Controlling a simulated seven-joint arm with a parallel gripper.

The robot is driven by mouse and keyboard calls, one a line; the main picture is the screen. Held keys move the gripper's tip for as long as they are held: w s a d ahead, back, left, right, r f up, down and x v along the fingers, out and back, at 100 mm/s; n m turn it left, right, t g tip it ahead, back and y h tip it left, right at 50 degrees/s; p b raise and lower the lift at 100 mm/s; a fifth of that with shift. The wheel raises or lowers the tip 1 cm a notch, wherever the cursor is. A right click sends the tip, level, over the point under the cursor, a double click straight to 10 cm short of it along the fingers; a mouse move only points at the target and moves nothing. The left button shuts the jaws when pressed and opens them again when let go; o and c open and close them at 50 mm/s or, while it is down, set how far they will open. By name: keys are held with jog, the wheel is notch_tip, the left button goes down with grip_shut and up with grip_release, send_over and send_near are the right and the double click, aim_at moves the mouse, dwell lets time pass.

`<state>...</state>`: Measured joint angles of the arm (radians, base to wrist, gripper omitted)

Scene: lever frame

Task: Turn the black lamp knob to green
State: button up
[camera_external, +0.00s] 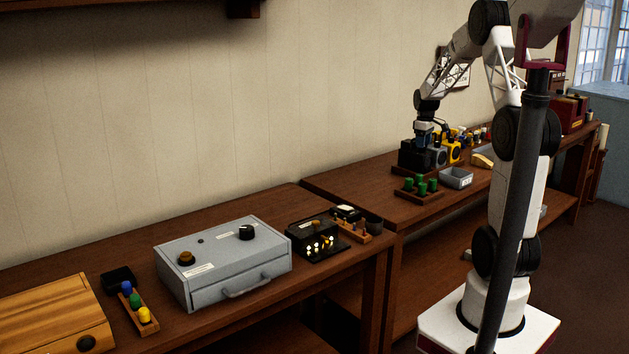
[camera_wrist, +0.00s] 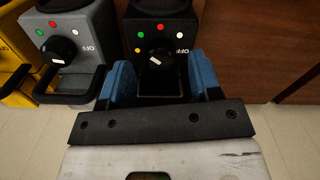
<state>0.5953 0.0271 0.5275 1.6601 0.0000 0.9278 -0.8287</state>
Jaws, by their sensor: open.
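The black lamp box (camera_wrist: 160,12) is at the top middle of the wrist view. Its face has green, yellow, red and white dots and an OFF label. Its black knob (camera_wrist: 162,57) carries a pale mark; which dot it points to is unclear. My gripper (camera_wrist: 160,72) has its two blue fingers spread, one on each side below the knob, with nothing held. Whether the fingers touch the knob cannot be told. In the external view my gripper (camera_external: 424,139) is just above the black lamp box (camera_external: 412,157), and the knob is hidden.
A grey lamp box (camera_wrist: 78,30) with a similar knob stands close on the left in the wrist view, and a yellow one (camera_wrist: 12,50) beyond it. In the external view, green pegs on a tray (camera_external: 420,190) and a grey bin (camera_external: 456,178) are in front.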

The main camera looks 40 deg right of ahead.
jog(key=shift+r, duration=2.75)
jog(key=shift+a+r, duration=0.15)
jog(key=shift+a, duration=0.15)
jog(key=s+a+r, duration=0.3)
jog(key=s+a, duration=0.1)
jog(key=a, duration=0.5)
jog(key=s+a+r+m+t, duration=0.1)
jog(key=s+a+r, duration=0.25)
jog(key=a, duration=0.45)
jog(key=s+a+r, duration=0.3)
jog(key=s+a, duration=0.1)
jog(key=a, duration=0.5)
jog(key=s+a+f+m, duration=0.1)
jog(key=s+a, duration=0.6)
jog(key=s, duration=0.4)
jog(key=s+a+f+t, duration=0.1)
jog(key=s+a, duration=0.7)
jog(key=s, duration=0.2)
jog(key=shift+s+a+f+m+t, duration=0.2)
jog(key=shift+s+a+m+t, duration=0.1)
jog(key=shift+s+m, duration=0.1)
